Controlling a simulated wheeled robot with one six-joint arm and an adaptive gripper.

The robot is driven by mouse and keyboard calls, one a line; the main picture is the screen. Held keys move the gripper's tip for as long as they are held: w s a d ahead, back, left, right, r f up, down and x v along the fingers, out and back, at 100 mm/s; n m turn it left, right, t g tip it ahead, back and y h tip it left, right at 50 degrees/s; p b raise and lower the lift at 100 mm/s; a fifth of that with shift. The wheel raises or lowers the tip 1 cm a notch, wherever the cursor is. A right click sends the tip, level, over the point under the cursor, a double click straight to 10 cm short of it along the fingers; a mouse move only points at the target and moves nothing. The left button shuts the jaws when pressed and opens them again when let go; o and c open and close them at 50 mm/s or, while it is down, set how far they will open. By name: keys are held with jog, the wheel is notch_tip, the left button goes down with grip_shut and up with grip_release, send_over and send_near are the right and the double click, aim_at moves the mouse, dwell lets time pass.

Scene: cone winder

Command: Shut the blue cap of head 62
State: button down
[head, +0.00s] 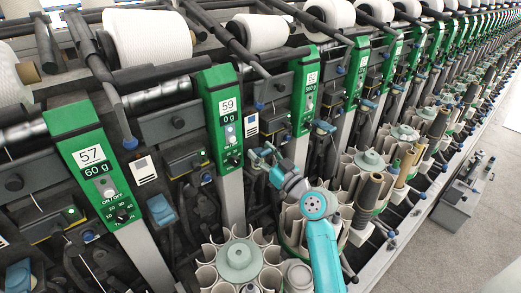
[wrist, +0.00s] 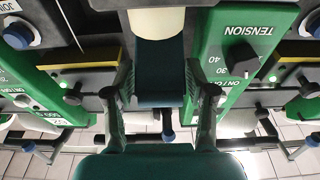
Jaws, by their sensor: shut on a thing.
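My gripper (head: 264,157) is between the green panels of head 59 (head: 226,115) and head 62 (head: 305,90) in the head view. In the wrist view, which is upside down, the fingers of my gripper (wrist: 160,100) stand on both sides of a dark blue cap (wrist: 160,68) and are shut on it. In the head view my arm and gripper mostly hide this cap. I cannot tell how far the cap is tilted.
Another blue cap (head: 162,210) is between heads 57 and 59. A green panel with a black tension knob (wrist: 241,59) is close beside the gripper in the wrist view. Bobbin magazines (head: 240,262) stand in front of the machine.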

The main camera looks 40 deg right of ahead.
jog(key=shift+s+f+t, duration=0.25)
jog(key=shift+f+t, duration=0.45)
jog(key=shift+t, duration=0.3)
jog(key=shift+s+f+t, duration=0.1)
jog(key=shift+f+t, duration=0.05)
jog(key=shift+t, duration=0.25)
jog(key=c, duration=0.7)
grip_release()
jog(key=s, duration=1.3)
jog(key=shift+f, duration=0.25)
